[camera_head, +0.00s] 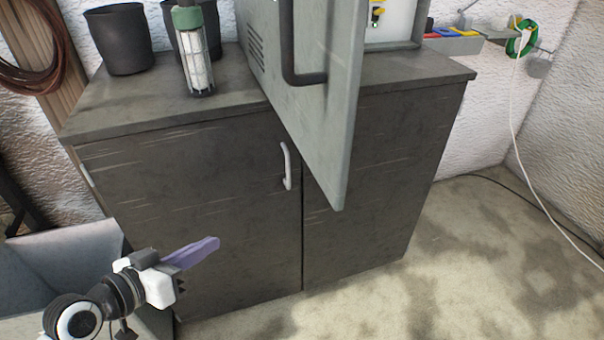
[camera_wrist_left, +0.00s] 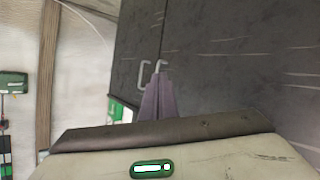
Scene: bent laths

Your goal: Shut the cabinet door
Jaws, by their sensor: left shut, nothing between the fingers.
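The grey metal cabinet (camera_head: 255,45) stands on a dark worktop. Its door (camera_head: 328,118) is open and swung out toward me, past the worktop's front edge. A dark bar handle (camera_head: 288,50) is on the door's left face. Part of the white inside (camera_head: 400,22) shows to the right of the door; the door hides the rest. My left gripper (camera_head: 205,248) has purple fingers, shut and empty. It is low at the left, in front of the dark base unit and apart from the door. The fingers also show in the left wrist view (camera_wrist_left: 157,97). My right gripper is not in view.
The dark base unit (camera_head: 225,200) has a pale handle (camera_head: 287,166). A black pot (camera_head: 118,40) and a caged lamp (camera_head: 195,55) stand on the worktop (camera_head: 150,98). A white cable (camera_head: 520,140) hangs at right. The floor at right is mostly clear.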

